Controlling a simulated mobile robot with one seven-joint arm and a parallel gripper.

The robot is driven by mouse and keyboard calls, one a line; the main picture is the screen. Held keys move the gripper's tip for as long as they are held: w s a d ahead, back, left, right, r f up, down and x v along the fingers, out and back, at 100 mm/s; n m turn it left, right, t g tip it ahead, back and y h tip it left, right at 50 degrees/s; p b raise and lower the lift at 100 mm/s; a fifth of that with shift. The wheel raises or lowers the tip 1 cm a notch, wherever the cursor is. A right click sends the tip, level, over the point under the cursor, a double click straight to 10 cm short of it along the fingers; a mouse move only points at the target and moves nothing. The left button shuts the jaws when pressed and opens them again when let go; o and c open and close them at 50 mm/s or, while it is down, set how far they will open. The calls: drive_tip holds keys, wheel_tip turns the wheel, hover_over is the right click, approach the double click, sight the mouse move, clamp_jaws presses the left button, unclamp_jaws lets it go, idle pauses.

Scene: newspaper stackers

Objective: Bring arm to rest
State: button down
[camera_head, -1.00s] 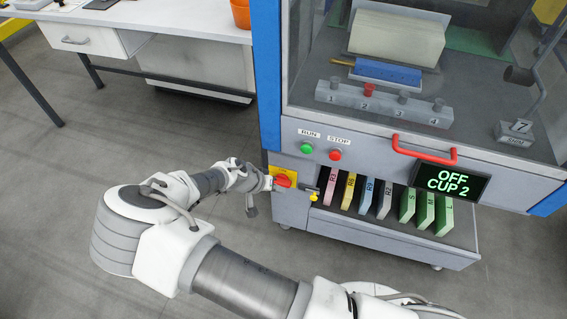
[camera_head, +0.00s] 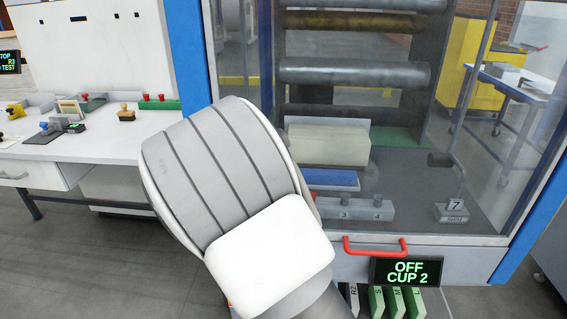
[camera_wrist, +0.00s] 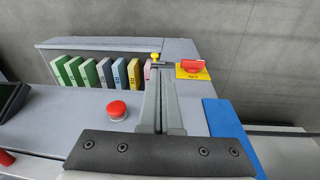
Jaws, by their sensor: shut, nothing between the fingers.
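In the wrist view my gripper (camera_wrist: 158,78) has its fingers together with nothing between them. Its fingers stand in front of the machine's lower front panel, between a round red button (camera_wrist: 116,110) and a red rotary switch (camera_wrist: 193,67) on a yellow plate. I cannot tell whether the fingertips touch anything. In the head view my arm (camera_head: 225,180) is raised, bent, and fills the middle. It hides the gripper and the left part of the machine's front panel there.
The glass-fronted machine (camera_head: 425,249) has a red handle (camera_head: 375,251) and a display (camera_head: 407,271) reading "OFF CUP 2". Coloured lettered blocks (camera_wrist: 90,73) stand in its lower rack. A white bench (camera_head: 100,150) with stamps is at left; grey floor lies below it.

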drive_tip(key=s+d+r+t+y, duration=0.1)
drive_tip(key=s+d+r+y, duration=0.15)
drive_tip(key=d+r, duration=0.55)
drive_tip(key=s+d+r+t+y, duration=0.1)
drive_tip(key=s+d+r, duration=0.2)
drive_tip(key=r, duration=0.8)
drive_tip(key=s+d+r+n+t+h, duration=0.2)
drive_tip(key=s+d+r+t+h, duration=0.1)
drive_tip(key=s+d+r, duration=0.65)
wheel_tip(320, 180, up, 14)
drive_tip(key=s+p, duration=0.1)
drive_tip(key=p, duration=1.4)
drive_tip(key=shift+f, duration=0.25)
drive_tip(key=shift+y, duration=0.25)
